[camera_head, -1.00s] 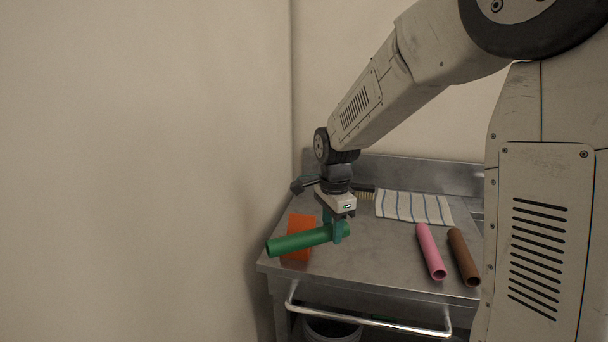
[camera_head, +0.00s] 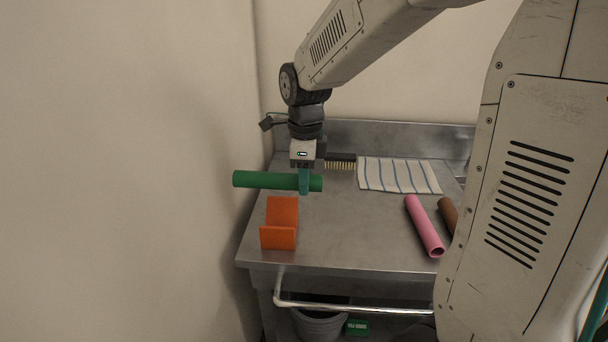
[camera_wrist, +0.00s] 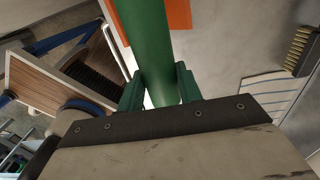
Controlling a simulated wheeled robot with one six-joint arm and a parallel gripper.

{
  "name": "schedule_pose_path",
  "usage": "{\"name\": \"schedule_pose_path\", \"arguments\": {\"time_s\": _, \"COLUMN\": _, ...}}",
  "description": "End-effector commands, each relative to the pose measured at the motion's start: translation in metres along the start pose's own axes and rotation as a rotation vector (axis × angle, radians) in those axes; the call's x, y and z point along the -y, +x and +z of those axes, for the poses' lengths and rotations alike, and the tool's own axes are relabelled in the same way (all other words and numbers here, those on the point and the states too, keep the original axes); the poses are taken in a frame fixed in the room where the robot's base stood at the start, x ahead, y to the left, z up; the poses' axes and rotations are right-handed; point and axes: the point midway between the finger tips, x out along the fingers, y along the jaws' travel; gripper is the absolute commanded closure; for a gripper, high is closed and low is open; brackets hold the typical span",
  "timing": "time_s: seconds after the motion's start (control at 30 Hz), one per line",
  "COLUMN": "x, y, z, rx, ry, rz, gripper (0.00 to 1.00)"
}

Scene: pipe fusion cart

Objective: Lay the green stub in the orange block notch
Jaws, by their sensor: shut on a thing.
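The green stub (camera_head: 262,180) is a plain green tube held level, its longer part reaching left. My gripper (camera_head: 304,181) is shut on it near its right end. The orange block (camera_head: 279,222) stands on the metal table below and in front of the stub, its notch open upward and empty. The stub is apart from the block. In the wrist view my gripper (camera_wrist: 160,90) has its teal fingers on both sides of the stub (camera_wrist: 146,38), and part of the orange block (camera_wrist: 178,13) shows behind it.
A pink tube (camera_head: 424,226) and a brown tube (camera_head: 448,214) lie on the right of the metal table (camera_head: 340,235). A striped cloth (camera_head: 398,175) and a brush (camera_head: 340,161) lie at the back. A wall stands close on the left. The table's middle is clear.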

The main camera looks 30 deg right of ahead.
Motion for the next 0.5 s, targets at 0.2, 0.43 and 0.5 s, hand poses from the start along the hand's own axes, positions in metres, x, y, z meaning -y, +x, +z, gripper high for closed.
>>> {"name": "schedule_pose_path", "arguments": {"time_s": 0.2, "x": -0.001, "y": 0.017, "z": 0.001, "rx": -0.002, "ry": -0.002, "rz": 0.003, "gripper": 0.92}}
{"name": "schedule_pose_path", "arguments": {"time_s": 0.43, "x": -0.001, "y": 0.035, "z": 0.001, "rx": -0.001, "ry": -0.003, "rz": 0.002, "gripper": 0.92}}
{"name": "schedule_pose_path", "arguments": {"time_s": 0.5, "x": -0.001, "y": 0.041, "z": 0.001, "rx": -0.002, "ry": -0.003, "rz": 0.003, "gripper": 0.92}}
